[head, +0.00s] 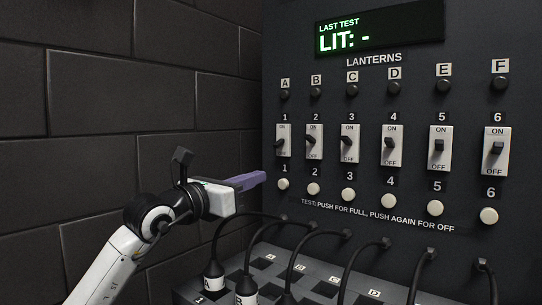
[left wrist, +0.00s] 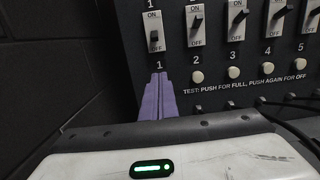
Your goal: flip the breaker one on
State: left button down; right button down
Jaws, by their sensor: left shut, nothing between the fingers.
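Breaker one (head: 284,140) is the leftmost white switch plate in the row on the dark panel, marked ON above and OFF below. It also shows in the left wrist view (left wrist: 154,20), with its dark lever around the middle of the plate; I cannot tell for sure whether it is up or down. My left gripper (head: 262,177), with purple fingers, is shut and empty. It is just left of and below breaker one, near test button 1. In the left wrist view its fingertips (left wrist: 158,78) are below the plate, apart from the lever. My right gripper is not in view.
Several more breakers (head: 392,142) continue to the right, with round white test buttons (head: 389,201) below and dark lantern knobs (head: 395,87) above. The display (head: 380,30) reads "LIT: -". Black cables (head: 330,234) run to a lower ledge. A dark brick wall (head: 120,100) stands left.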

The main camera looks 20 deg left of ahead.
aim_at(279, 143)
pick_arm(q)
jog(key=p+x, duration=0.1)
jog(key=x, duration=0.7)
jog(key=shift+r, duration=0.15)
jog(key=r, duration=0.1)
jog(key=s+r, duration=0.1)
jog(key=r, duration=0.1)
jog(key=shift+s+a+p, duration=0.15)
jog(key=shift+a+p, duration=0.05)
jog(key=shift+p, duration=0.2)
jog(key=shift+s+r, duration=0.1)
jog(key=shift+r, duration=0.1)
jog(key=shift+a+r+p, duration=0.15)
jog(key=shift+r+p, duration=0.05)
jog(key=shift+p, duration=0.25)
jog(key=shift+s+r+g+p, duration=0.1)
jog(key=shift+g+p, duration=0.2)
jog(key=shift+p, duration=0.1)
